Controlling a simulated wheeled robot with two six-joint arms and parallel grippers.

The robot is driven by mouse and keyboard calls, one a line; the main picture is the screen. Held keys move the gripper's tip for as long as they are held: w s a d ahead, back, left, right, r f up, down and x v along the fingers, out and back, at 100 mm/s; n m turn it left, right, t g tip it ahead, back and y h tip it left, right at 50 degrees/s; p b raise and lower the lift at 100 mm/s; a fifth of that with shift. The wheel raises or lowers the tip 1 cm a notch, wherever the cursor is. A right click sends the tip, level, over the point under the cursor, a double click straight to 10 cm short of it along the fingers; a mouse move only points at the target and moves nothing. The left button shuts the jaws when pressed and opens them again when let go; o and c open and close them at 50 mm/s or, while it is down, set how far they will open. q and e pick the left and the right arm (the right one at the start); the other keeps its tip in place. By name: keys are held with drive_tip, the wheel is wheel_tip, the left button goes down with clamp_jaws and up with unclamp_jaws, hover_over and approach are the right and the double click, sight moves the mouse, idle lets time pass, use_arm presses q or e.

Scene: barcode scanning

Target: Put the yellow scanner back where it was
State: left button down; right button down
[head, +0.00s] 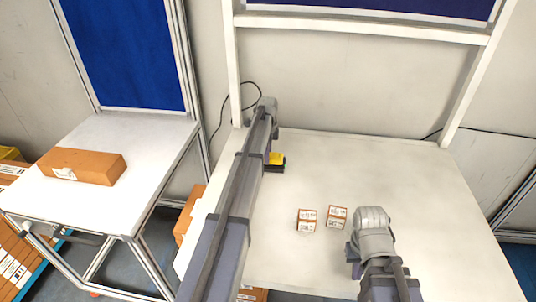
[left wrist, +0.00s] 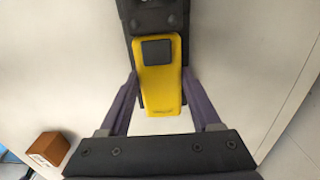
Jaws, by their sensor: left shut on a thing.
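The yellow scanner (left wrist: 160,85) with black parts sits between the purple fingers of my left gripper (left wrist: 160,76), which is shut on it in the left wrist view. A dark grey piece extends above it; I cannot tell whether this is all scanner or partly a holder. In the head view the scanner (head: 277,158) shows just right of my left arm, at the left side of the white table (head: 400,165), and the arm hides part of it. My right gripper (head: 353,262) is low above the table at the front right; its fingers are mostly hidden.
Two small brown boxes, one (head: 307,221) on the left and one (head: 337,217) on the right, stand left of my right gripper. A long brown box (head: 82,166) lies on a separate white table (head: 125,138) at the left. The right and back of the main table are clear.

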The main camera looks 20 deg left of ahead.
use_arm(q)
drive_tip(key=shift+c, duration=0.5)
unclamp_jaws()
drive_tip(key=shift+r, duration=0.2)
use_arm(e)
drive_tip(key=shift+r, duration=0.2)
use_arm(q)
wheel_tip(320, 180, up, 13)
drive_tip(key=p, duration=1.3)
use_arm(e)
wheel_tip(320, 180, up, 13)
drive_tip(key=shift+f, duration=0.1)
use_arm(q)
drive_tip(key=s+d+n, duration=0.5)
drive_tip(key=s+d, duration=1.1)
drive_tip(key=d, duration=0.3)
drive_tip(key=s+d+n, duration=0.3)
drive_tip(key=s+d, duration=0.2)
drive_tip(key=s, duration=0.5)
drive_tip(key=s+d+n+y, duration=0.1)
drive_tip(key=s+d+n, duration=0.2)
drive_tip(key=s+d, duration=0.3)
drive_tip(key=s, duration=0.5)
drive_tip(key=shift+n, duration=0.3)
